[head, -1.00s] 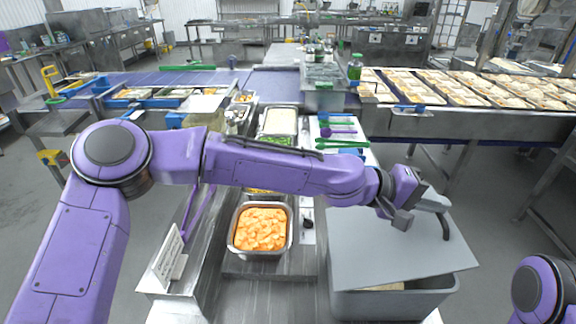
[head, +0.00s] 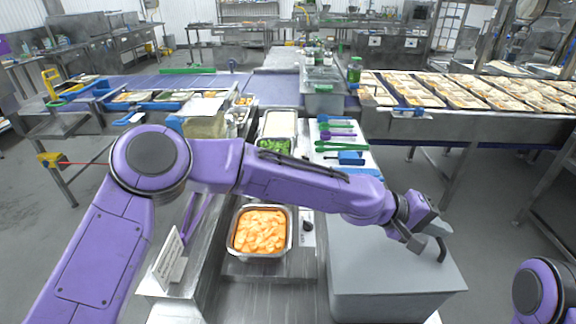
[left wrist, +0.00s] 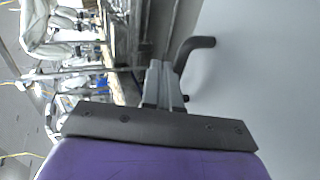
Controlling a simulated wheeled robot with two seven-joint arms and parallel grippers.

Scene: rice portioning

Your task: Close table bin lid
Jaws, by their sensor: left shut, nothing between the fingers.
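The grey table bin (head: 385,308) stands at the lower right of the head view. Its flat grey lid (head: 385,265) lies level over the bin, and no opening shows between lid and bin. A dark curved handle (head: 442,250) stands at the lid's right side. My left gripper (head: 425,240) is shut and empty, just above the lid and beside the handle. In the left wrist view the handle (left wrist: 198,45) rises from the pale lid (left wrist: 265,75), right of the shut fingers (left wrist: 163,85). My right gripper is not seen; only part of that arm shows.
A steel tray of orange food (head: 261,232) sits left of the bin on the counter. A white board (head: 345,152) with coloured utensils lies behind the bin. A conveyor with several filled trays (head: 460,90) runs across the back right. Floor right of the bin is clear.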

